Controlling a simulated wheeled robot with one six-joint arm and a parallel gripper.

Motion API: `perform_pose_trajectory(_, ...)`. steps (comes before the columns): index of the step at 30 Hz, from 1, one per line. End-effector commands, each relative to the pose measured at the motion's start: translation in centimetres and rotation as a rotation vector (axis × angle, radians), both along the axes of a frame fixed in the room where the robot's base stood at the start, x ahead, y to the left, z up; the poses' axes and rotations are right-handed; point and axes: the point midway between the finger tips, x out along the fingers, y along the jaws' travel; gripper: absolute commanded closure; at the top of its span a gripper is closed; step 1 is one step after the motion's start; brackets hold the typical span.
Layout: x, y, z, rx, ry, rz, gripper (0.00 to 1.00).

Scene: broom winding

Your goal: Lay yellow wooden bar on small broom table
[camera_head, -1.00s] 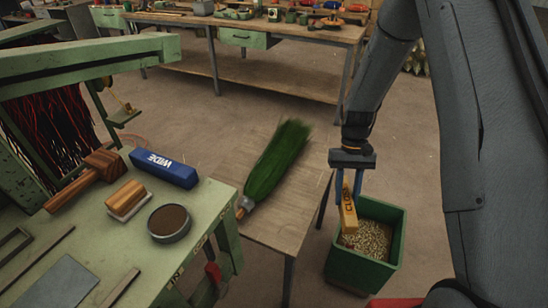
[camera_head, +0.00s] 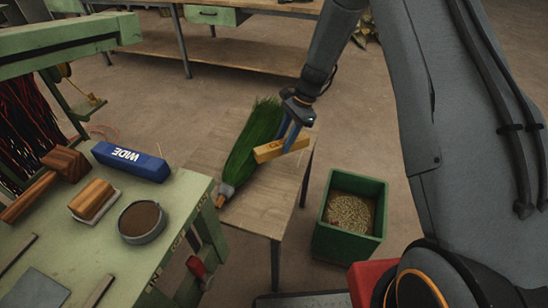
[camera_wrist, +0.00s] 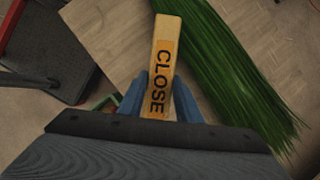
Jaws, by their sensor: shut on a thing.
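A yellow wooden bar (camera_head: 268,152) is held in my gripper (camera_head: 291,139), which is shut on it. The bar also shows in the wrist view (camera_wrist: 161,60), with the word CLOSE on its face, between the blue fingers (camera_wrist: 159,98). In the head view the bar appears over the right part of the small broom table (camera_head: 262,206); the gap beneath it is hard to judge. A green broom (camera_head: 250,145) lies on that table, left of the bar in the head view and right of it in the wrist view (camera_wrist: 225,60).
A green bin (camera_head: 348,216) of grainy material stands right of the small table. The green workbench (camera_head: 110,255) at left holds a blue WIDE block (camera_head: 130,161), a wooden brush (camera_head: 93,199), a mallet (camera_head: 50,175) and a round tin (camera_head: 141,221). The small table's front is bare.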

Motion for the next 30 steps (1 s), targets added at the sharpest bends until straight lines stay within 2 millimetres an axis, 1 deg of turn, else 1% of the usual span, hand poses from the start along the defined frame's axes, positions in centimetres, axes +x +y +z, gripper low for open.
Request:
perform_pose_trajectory(1, 0.1, 0.0, -1.3, 0.0, 0.002, -0.001, 1.0)
perform_pose_trajectory(3, 0.1, 0.0, -2.1, 0.0, 0.002, -0.001, 1.0)
perform_pose_trajectory(8, 0.0, -0.1, -3.1, 0.001, 0.001, 0.0, 1.0)
perform_pose_trajectory(16, 0.1, -0.1, -6.9, 0.0, 0.0, 0.001, 1.0)
perform_pose_trajectory(18, 0.1, -0.1, -7.4, 0.0, 0.0, 0.001, 1.0)
perform_pose_trajectory(25, 0.0, -0.1, -7.2, 0.0, -0.001, 0.002, 1.0)
perform_pose_trajectory(29, 0.0, -0.1, -7.5, 0.0, 0.0, 0.002, 1.0)
perform_pose_trajectory(30, 0.0, -0.1, -7.6, 0.0, 0.0, 0.002, 0.67)
